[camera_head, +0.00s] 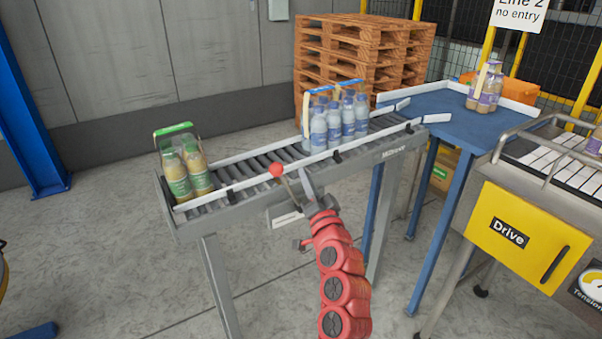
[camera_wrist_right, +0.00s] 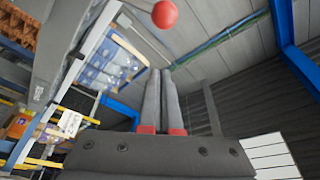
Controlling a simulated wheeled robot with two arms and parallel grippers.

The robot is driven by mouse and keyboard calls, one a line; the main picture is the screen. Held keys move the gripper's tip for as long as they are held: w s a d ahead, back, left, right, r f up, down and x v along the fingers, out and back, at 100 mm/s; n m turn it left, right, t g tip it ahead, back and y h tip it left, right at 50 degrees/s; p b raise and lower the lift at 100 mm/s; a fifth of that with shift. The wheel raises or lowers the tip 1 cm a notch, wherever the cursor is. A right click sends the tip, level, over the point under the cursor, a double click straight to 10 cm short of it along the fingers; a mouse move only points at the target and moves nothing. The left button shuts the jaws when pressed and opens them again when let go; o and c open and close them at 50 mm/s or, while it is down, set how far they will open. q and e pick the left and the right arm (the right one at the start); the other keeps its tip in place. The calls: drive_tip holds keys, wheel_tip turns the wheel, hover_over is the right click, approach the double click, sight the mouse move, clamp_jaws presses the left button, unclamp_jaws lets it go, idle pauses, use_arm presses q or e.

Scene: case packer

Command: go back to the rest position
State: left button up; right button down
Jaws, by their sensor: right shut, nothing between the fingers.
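My right arm reaches up from the bottom of the head view, and its gripper (camera_head: 306,180) is at the near side of the roller conveyor. In the right wrist view the two grey fingers (camera_wrist_right: 160,75) lie together, shut and empty. A red ball knob (camera_head: 276,170) on a thin rod stands just left of the gripper in the head view. The knob also shows in the right wrist view (camera_wrist_right: 165,13), beyond the fingertips and apart from them. My left gripper is not in view.
The roller conveyor (camera_head: 240,181) carries green-labelled bottles (camera_head: 186,172) at its left end and blue-labelled bottles (camera_head: 334,124) further right. A blue table (camera_head: 440,105) joins its right end. A machine with a yellow drive panel (camera_head: 512,235) stands right. Wooden pallets (camera_head: 360,55) stand behind.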

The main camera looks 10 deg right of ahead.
drive_tip(key=shift+s+f, duration=0.15)
drive_tip(key=shift+s, duration=0.55)
drive_tip(key=shift+d, duration=0.15)
